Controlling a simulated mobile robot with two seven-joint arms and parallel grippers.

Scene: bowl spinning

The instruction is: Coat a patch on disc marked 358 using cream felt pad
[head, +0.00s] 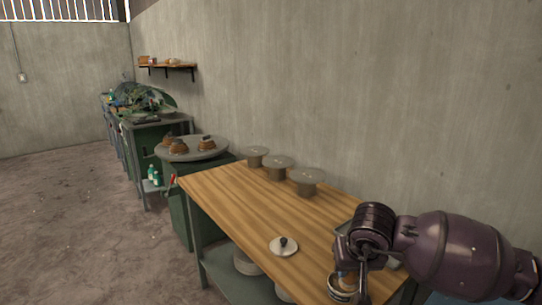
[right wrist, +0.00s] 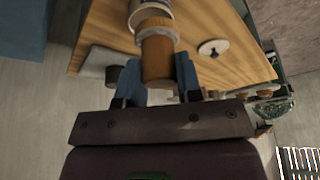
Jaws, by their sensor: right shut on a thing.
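My right gripper (head: 346,272) is shut on a brown cylindrical handle (right wrist: 158,56) with a pale band at its far end, perhaps the cream felt pad. In the right wrist view the blue fingers (right wrist: 160,80) flank the handle. A round pale-rimmed container (head: 338,292) lies just beyond the handle's end; I cannot tell whether they touch. Three grey discs on short stands (head: 307,175) (head: 278,162) (head: 257,152) stand along the wall side of the table. No marking is legible, so I cannot tell which is 358. My left gripper is out of view.
A pale lid with a dark knob (head: 283,249) lies on the wooden table (head: 235,208), left of my right gripper. A grey slab (right wrist: 98,62) lies by the table edge. A round platter (head: 219,149) with brown items stands behind the table.

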